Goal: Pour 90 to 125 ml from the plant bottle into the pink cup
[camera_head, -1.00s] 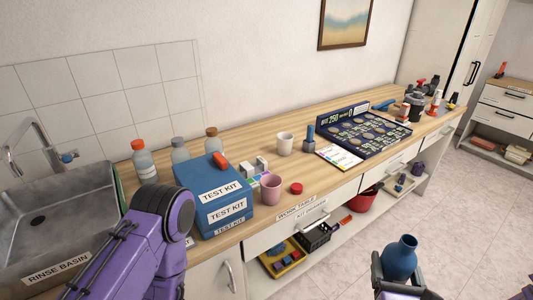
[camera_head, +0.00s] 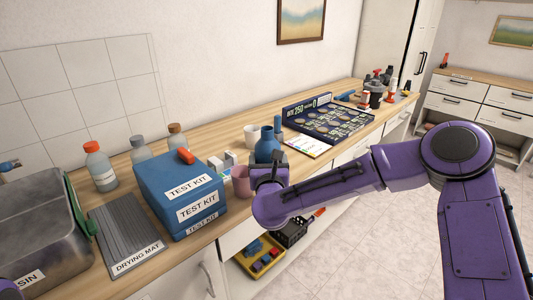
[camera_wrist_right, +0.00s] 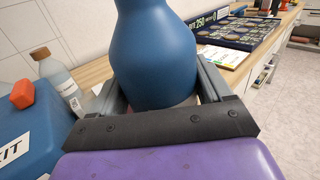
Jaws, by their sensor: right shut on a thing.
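The blue bottle (camera_head: 267,145), which I take to be the plant bottle, is upright above the front of the worktop. My right gripper (camera_head: 268,168) is shut on it; in the right wrist view the fingers flank the bottle (camera_wrist_right: 153,60) low on its body. The pink cup (camera_head: 241,181) stands on the worktop just left of the gripper, partly covered by it. The cup's inside is hidden, and I cannot tell whether bottle and cup touch. My left gripper is out of view.
A white cup (camera_head: 251,134) is behind. Several capped bottles (camera_head: 100,168) line the wall. A flat card (camera_head: 307,146) and dark tray (camera_head: 330,122) lie right.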

